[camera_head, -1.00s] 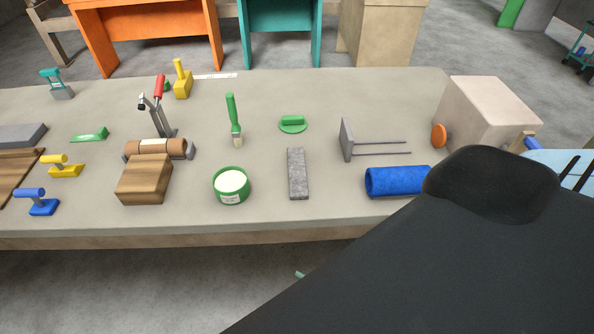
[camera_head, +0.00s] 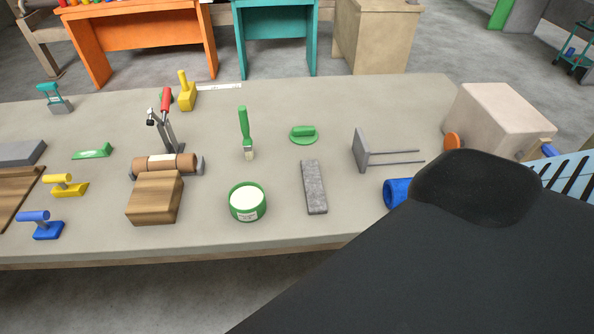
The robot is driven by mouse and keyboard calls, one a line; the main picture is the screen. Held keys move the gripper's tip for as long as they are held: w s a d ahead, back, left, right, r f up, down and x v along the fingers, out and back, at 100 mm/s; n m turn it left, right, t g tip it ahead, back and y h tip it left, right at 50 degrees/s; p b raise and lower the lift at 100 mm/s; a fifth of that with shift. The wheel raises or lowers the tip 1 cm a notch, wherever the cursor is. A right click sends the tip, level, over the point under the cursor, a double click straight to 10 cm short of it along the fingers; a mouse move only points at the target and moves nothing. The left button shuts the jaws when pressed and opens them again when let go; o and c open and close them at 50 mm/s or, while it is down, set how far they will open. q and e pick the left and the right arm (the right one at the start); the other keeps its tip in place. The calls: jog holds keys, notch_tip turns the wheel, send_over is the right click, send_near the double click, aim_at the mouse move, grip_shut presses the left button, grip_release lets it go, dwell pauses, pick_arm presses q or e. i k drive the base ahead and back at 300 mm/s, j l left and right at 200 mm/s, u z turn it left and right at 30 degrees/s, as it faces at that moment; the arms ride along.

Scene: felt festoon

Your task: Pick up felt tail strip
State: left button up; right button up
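The felt tail strip, which I take to be the grey speckled strip (camera_head: 314,187), lies flat on the workbench (camera_head: 330,110), right of the green glue pot (camera_head: 247,203). Nothing touches it. A black link of my arm fills the lower right of the view and covers part of the blue roll (camera_head: 398,192). Neither of my grippers shows, so their state is hidden.
A grey plate with two rods (camera_head: 361,150) stands right of the strip. A green-handled brush (camera_head: 245,133) and a green hand tool (camera_head: 303,134) lie behind it. A wooden block (camera_head: 155,197) and a clamp are further left. A beige box machine (camera_head: 497,120) stands at the right end.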

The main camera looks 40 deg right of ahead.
aim_at(314, 192)
jog(key=i+j, duration=0.45)
jog(key=z, duration=1.2)
jog(key=i+j, duration=0.05)
